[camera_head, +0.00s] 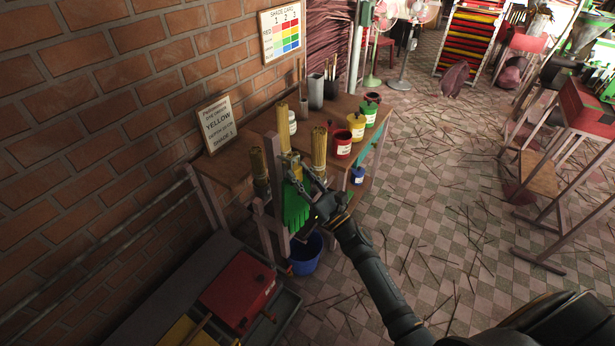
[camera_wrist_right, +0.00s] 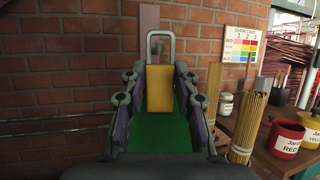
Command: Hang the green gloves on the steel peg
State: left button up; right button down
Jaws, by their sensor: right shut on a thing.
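The green gloves (camera_head: 295,207) hang down in front of a wooden post by the table. In the right wrist view the green part (camera_wrist_right: 160,132) and a yellow cuff-like part (camera_wrist_right: 160,88) lie between my fingers. My right gripper (camera_head: 316,192) is shut on the gloves; its fingers stand on both sides of them in the wrist view (camera_wrist_right: 158,100). The steel peg (camera_wrist_right: 160,33) shows as a grey bent rod just above the yellow part, on a pinkish post. I cannot tell whether the gloves touch it. My left gripper is not in view.
A wooden table (camera_head: 240,160) holds bundles of sticks (camera_head: 319,148), a red jar (camera_head: 343,143), a yellow jar (camera_head: 356,126) and a green jar (camera_head: 371,110). A blue bucket (camera_head: 306,254) stands below. A brick wall (camera_head: 100,120) is behind. The tiled floor at right is littered with sticks.

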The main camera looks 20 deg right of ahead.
jog(key=shift+w+a, duration=0.45)
jog(key=shift+w, duration=0.1)
jog(key=shift+w+a+f+b, duration=0.15)
jog(key=shift+w+f+b, duration=0.05)
jog(key=shift+f+b, duration=0.15)
jog(key=shift+w+a+f+b, duration=0.25)
jog(key=shift+w+b, duration=0.1)
jog(key=shift+b, duration=0.25)
jog(key=shift+r, duration=0.1)
jog(key=c, duration=0.9)
grip_release()
jog(key=shift+c, duration=0.2)
jog(key=shift+s, duration=0.15)
jog(key=v, duration=1.2)
